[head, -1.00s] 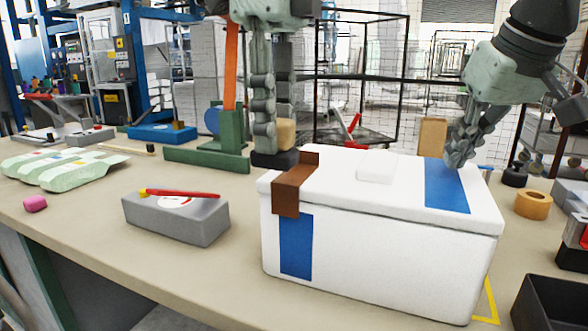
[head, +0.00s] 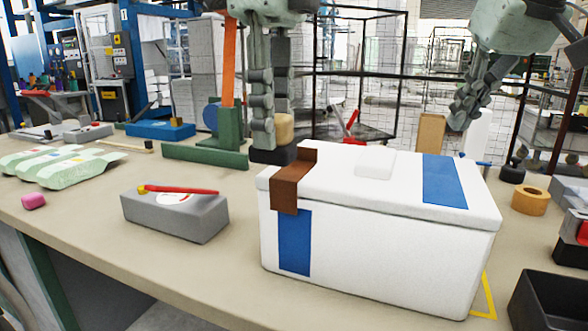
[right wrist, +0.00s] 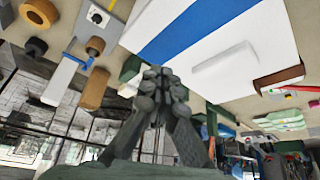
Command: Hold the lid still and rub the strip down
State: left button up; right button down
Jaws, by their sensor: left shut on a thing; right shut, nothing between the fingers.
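A white foam box (head: 370,260) stands at the table's front with its white lid (head: 330,165) on. A blue strip (head: 444,180) lies flat across the lid's right part; it also shows in the right wrist view (right wrist: 190,30). A brown strip (head: 292,182) bends over the lid's front-left edge, above a blue strip (head: 295,243) on the box front. My left gripper (head: 272,130) is shut on the tan handle (head: 284,128) of a black block (head: 272,156) behind the lid's left end. My right gripper (head: 458,118) is shut and empty, above and behind the lid's right end.
A grey block (head: 175,218) with a red pen (head: 180,191) lies left of the box. A green stand (head: 205,157) is behind. An orange tape roll (head: 530,201) and a black tray (head: 548,302) are at right. Table between grey block and box is clear.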

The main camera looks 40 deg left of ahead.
jog(key=v, duration=1.1)
jog(key=shift+r, duration=0.4)
jog(key=shift+d, duration=0.1)
